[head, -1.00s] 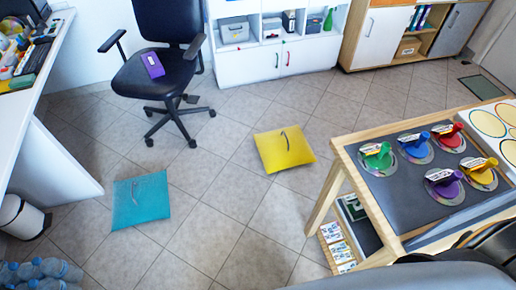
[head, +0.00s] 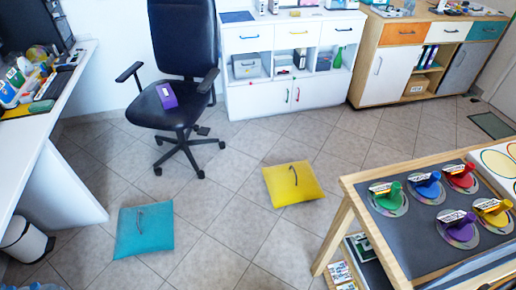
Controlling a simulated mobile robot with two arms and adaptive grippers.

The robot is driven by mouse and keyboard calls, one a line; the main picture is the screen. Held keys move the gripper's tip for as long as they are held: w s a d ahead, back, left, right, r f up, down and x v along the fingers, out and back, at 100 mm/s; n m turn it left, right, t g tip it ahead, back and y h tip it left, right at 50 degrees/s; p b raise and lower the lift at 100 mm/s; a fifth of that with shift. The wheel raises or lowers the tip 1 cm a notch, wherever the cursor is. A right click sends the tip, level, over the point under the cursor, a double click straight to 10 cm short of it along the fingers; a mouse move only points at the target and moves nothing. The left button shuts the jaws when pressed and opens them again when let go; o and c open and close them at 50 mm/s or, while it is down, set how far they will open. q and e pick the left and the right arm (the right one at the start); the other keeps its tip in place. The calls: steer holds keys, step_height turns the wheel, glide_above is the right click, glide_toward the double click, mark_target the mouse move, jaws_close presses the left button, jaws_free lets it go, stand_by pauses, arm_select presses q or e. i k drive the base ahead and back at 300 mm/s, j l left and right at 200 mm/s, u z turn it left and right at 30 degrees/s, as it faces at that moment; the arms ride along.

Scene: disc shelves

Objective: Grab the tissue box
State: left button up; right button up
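A small purple box (head: 167,95), the only thing I see that looks like a tissue box, lies on the seat of the dark office chair (head: 182,50). Neither of my grippers shows in the head view, so nothing is seen near the box.
A teal cushion (head: 144,229) and a yellow cushion (head: 293,184) lie on the tiled floor before the chair. A white desk (head: 50,120) stands left, white cabinets (head: 290,92) behind. A wooden-framed table (head: 385,235) with coloured-handled discs stands right.

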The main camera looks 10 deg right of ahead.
mark_target(169, 100)
steer(key=i+u, duration=0.25)
steer(key=i, duration=0.3)
steer(key=i+l+u, duration=0.2)
steer(key=i, duration=0.35)
